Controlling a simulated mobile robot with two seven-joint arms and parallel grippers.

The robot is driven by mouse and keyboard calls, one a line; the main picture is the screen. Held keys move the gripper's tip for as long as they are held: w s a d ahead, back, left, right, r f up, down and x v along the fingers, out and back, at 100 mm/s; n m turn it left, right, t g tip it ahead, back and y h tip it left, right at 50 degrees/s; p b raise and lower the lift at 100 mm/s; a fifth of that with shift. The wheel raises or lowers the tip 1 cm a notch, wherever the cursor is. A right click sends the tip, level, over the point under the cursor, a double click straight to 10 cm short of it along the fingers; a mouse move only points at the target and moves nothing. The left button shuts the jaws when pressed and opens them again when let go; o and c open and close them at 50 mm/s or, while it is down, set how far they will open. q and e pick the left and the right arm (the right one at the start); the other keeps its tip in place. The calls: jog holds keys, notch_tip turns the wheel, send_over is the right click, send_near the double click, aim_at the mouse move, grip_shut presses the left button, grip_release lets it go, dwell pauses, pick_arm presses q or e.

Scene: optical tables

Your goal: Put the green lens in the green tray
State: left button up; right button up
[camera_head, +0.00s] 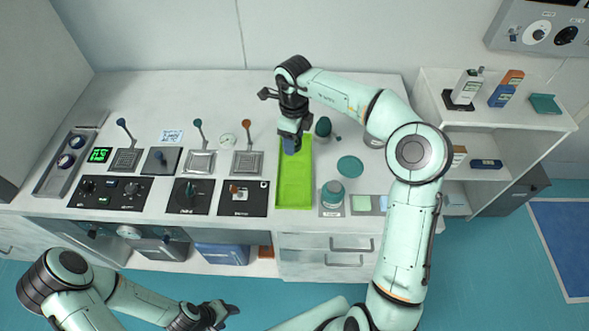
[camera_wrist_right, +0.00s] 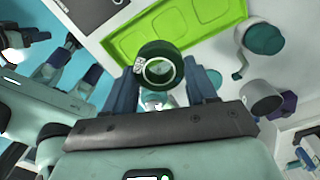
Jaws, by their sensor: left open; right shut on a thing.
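The green lens (camera_wrist_right: 160,49) is a dark green ring with a pale label around clear glass. In the right wrist view my right gripper (camera_wrist_right: 165,92) is shut on it, one blue-grey finger on each side. In the head view this gripper (camera_head: 291,148) is over the far end of the green tray (camera_head: 294,188), and the lens cannot be made out there. The tray is bright lime green and long; it also shows behind the lens in the right wrist view (camera_wrist_right: 205,15). My left gripper (camera_head: 222,314) is open, low in front of the bench.
Right of the tray stand a dark green knobbed item (camera_head: 323,126), a teal disc (camera_head: 350,166) and a round teal-topped device (camera_head: 333,192). Left of it are control boxes (camera_head: 243,198) and plates with levers (camera_head: 248,162). A shelf (camera_head: 490,118) stands at the right.

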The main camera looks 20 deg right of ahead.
aim_at(295, 171)
jog(key=r+m, duration=0.1)
jog(key=m, duration=0.1)
jog(key=w+r+m, duration=0.1)
jog(key=r+m, duration=0.1)
jog(key=d+r+m, duration=0.1)
jog(key=r+m, duration=0.1)
jog(key=m, duration=0.1)
jog(key=shift+w+r, duration=0.1)
jog(key=shift+w, duration=0.15)
jog(key=shift+d+f, duration=0.1)
jog(key=shift+f, duration=0.2)
notch_tip(295, 171, down, 19)
jog(key=shift+f, duration=0.1)
jog(key=o, duration=0.9)
jog(key=shift+f, duration=0.1)
notch_tip(295, 171, up, 12)
jog(key=shift+r, duration=0.15)
